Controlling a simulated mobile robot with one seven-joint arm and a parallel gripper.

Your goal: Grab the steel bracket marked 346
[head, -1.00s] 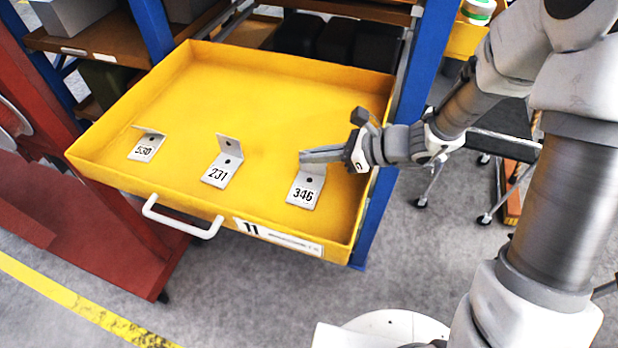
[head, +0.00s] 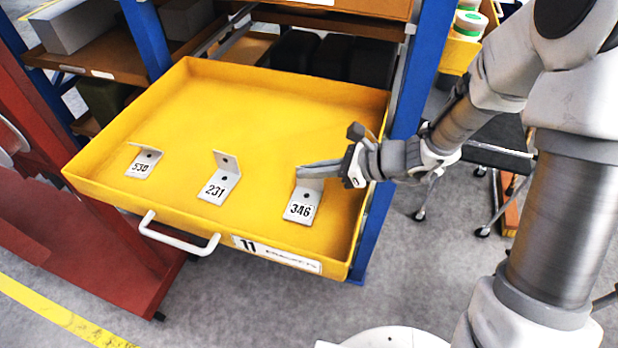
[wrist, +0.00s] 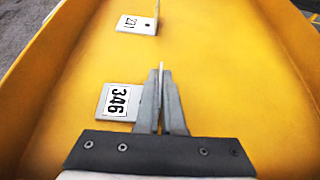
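In the wrist view the labelled leg (wrist: 117,102) lies left of the fingers. The thin upright leg stands between the two fingers (wrist: 161,85), which look closed against both its faces. The fingers partly hide this leg in the head view.
Similar brackets marked 231 (head: 217,188) and 530 (head: 141,168) stand to the left in the drawer. The drawer has low walls and a white front handle (head: 180,240). A blue rack post (head: 408,95) rises close behind my wrist. The drawer's back half is bare.

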